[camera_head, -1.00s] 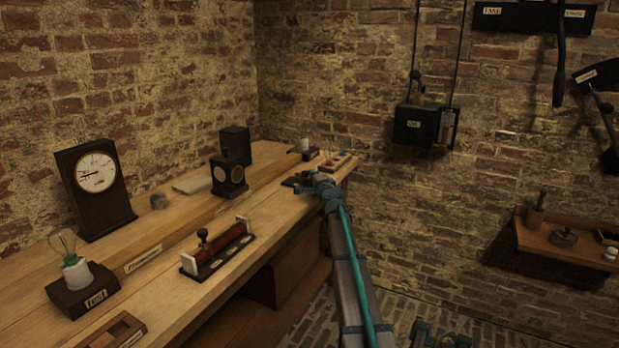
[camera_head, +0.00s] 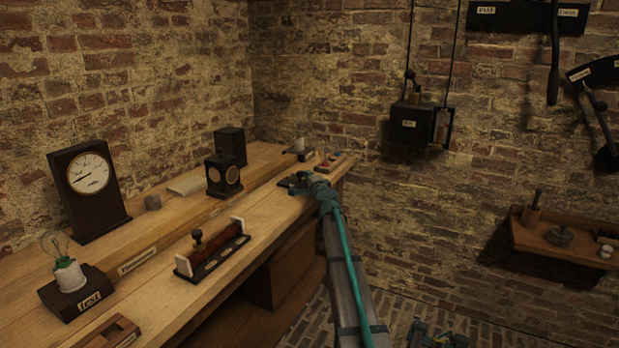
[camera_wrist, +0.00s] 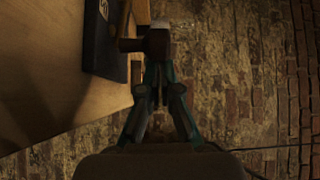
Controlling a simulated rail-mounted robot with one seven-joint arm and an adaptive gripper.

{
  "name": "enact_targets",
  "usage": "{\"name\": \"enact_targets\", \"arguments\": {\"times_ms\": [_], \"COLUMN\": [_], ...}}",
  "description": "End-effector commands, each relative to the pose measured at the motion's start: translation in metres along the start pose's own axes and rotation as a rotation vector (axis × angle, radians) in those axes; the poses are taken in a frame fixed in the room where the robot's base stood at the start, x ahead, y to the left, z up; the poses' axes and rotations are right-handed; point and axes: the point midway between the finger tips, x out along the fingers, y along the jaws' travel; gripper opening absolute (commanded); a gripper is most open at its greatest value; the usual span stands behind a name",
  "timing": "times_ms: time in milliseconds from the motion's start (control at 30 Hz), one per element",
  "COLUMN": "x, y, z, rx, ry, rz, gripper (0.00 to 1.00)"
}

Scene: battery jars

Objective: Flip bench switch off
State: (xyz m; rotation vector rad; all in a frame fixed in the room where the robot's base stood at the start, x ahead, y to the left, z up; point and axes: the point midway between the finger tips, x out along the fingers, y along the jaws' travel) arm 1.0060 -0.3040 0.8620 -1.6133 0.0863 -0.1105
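A small dark block with a pale knob (camera_head: 299,147) stands at the far end of the bench; it may be the bench switch, but it is too small to be sure. My gripper (camera_head: 292,183) is low over the bench's front edge, nearer than that block. In the wrist view my gripper's fingers (camera_wrist: 156,72) are drawn together with only a thin gap. A dark bar with a white-tipped end (camera_wrist: 158,40) is just beyond the fingertips, beside a dark slab (camera_wrist: 105,40). I cannot tell whether the fingers touch the bar.
The wooden bench (camera_head: 285,215) carries a dial clock (camera_head: 90,184), a lamp on a block (camera_head: 72,280), a coil with a slider (camera_head: 213,252) and a dark two-dial box (camera_head: 225,176). A shelf (camera_head: 565,247) is at right.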

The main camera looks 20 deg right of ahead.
Motion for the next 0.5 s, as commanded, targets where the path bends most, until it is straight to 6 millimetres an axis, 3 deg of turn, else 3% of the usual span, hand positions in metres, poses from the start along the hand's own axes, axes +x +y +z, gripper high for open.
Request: {"name": "enact_targets", "arguments": {"times_ms": [33,133,367,500], "x": [-0.002,-0.003,-0.006,-0.041], "y": [0.001,0.002,0.003,0.000], "z": [0.008,0.002,-0.027,-0.014], "rx": [0.001,0.001,0.002,0.002], "ry": [-0.020,-0.019,-0.008,-0.009], "rz": [0.002,0.002,0.001,0.001], "gripper": [0.00,0.00,0.00,0.00]}}
